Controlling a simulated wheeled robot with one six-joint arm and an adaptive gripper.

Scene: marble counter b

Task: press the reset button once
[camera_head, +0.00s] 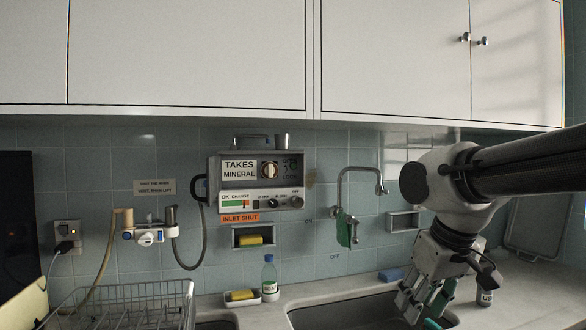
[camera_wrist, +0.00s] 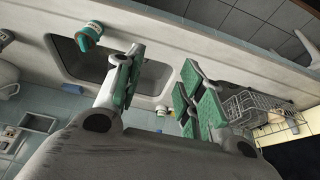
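A grey wall unit (camera_head: 256,182) labelled "TAKES MINERAL" hangs on the tiles, with a dial, a strip marked "OK CHANGE" and small knobs. An orange "INLET SHUT" label is below it. A wall outlet (camera_head: 68,236) at the left has a black plug and a small orange light. Which control is the reset button cannot be read at this size. My gripper (camera_head: 425,303) is over the sink at the lower right, far from both. In the wrist view, my gripper's green-padded fingers (camera_wrist: 160,88) are spread apart with nothing between them.
A wire dish rack (camera_head: 130,308) stands at the lower left. A clear bottle (camera_head: 269,278) and a sponge (camera_head: 241,295) are behind the sink (camera_head: 345,312). White cabinets (camera_head: 190,55) overhang the counter.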

